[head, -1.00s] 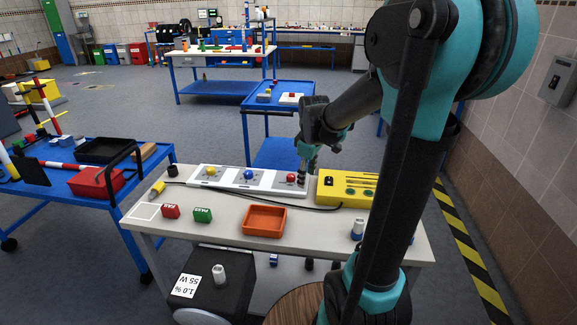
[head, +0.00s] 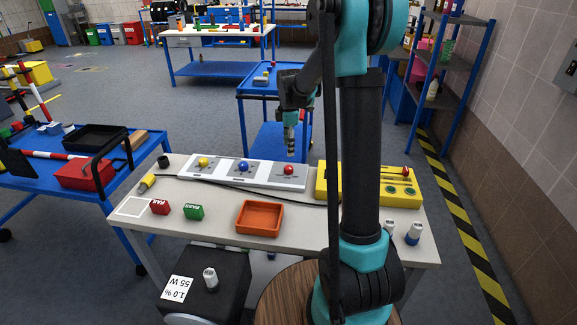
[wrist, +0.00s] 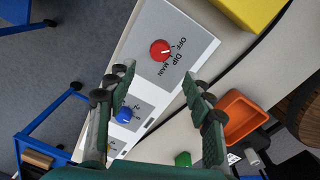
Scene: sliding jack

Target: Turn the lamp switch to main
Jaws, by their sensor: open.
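The lamp switch is a red round knob (wrist: 161,50) on a grey plate marked OFF, DIP and MAIN. A short white mark shows on the knob, roughly toward DIP; its exact setting is hard to tell. In the head view the red knob (head: 289,169) is at the right end of the long white panel (head: 222,179). My gripper (wrist: 158,80) is open and empty, with its two fingers apart. In the head view my gripper (head: 290,155) hangs just above the red knob, seemingly apart from it.
A blue knob (head: 243,166) and a yellow knob (head: 203,161) sit left on the same panel. A yellow box (head: 328,181) stands close right of it.

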